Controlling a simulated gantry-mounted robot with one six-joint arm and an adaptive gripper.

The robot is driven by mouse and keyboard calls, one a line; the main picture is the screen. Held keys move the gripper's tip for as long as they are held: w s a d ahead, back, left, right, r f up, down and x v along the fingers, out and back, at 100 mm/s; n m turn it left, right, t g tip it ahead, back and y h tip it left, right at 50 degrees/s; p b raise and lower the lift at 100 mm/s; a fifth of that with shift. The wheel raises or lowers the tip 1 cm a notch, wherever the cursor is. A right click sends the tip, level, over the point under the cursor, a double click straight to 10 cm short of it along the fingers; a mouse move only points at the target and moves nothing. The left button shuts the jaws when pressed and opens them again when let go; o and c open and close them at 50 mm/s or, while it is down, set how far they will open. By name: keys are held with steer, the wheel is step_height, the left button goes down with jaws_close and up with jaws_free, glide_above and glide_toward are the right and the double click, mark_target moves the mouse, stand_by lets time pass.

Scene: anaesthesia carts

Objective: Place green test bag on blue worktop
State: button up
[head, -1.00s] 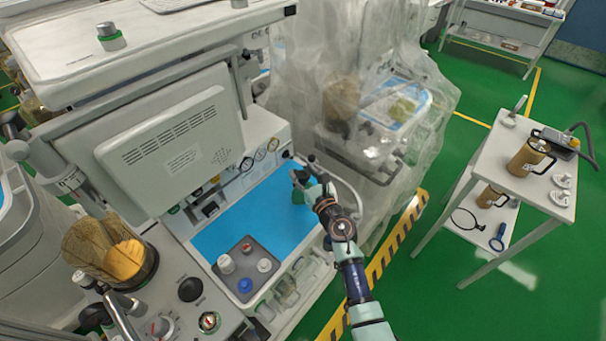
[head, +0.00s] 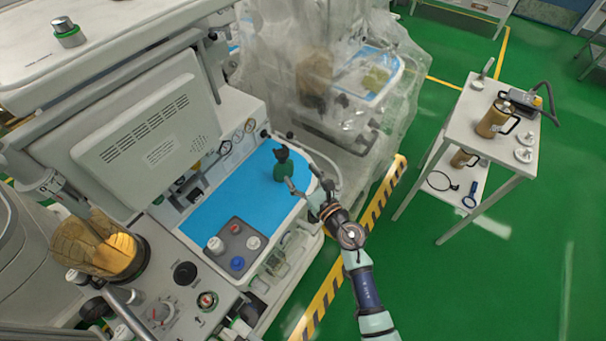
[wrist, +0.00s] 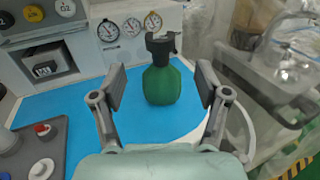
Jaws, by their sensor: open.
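The green test bag (head: 284,171) with its black neck stands upright on the blue worktop (head: 225,210), near the worktop's right end. In the wrist view the green bag (wrist: 162,84) sits beyond and between my two fingertips, with blue surface (wrist: 90,100) around its base. My gripper (head: 316,186) is open and empty, in front of the bag and apart from it. Both fingers (wrist: 160,88) show clear of the bag on either side.
A grey tray (head: 221,261) with several small caps lies at the worktop's near left. Gauges (wrist: 131,28) line the back panel. A plastic-covered cart (head: 335,130) stands close on the right. A white side table (head: 462,125) is farther right.

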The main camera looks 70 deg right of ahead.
steer(key=shift+s+a, duration=0.25)
steer(key=shift+s, duration=0.1)
steer(key=shift+r, duration=0.1)
steer(key=w+a+r+m+g+h, duration=0.1)
steer(key=w+a+r+m+h, duration=0.25)
steer(key=r+m, duration=0.6)
steer(key=w+a+r+m+g+h, duration=0.1)
steer(key=w+a+r+m+h, duration=0.2)
steer(key=r+m, duration=0.65)
steer(key=w+a+f+m+y, duration=0.1)
steer(key=a+m+y, duration=0.3)
steer(key=a, duration=1.4)
steer(key=w+a+f+m+y, duration=0.1)
steer(key=a+m+y, duration=0.4)
steer(key=a+y, duration=0.8)
steer(key=a+f, duration=0.1)
steer(key=a, duration=0.5)
steer(key=shift+a+f+m, duration=0.3)
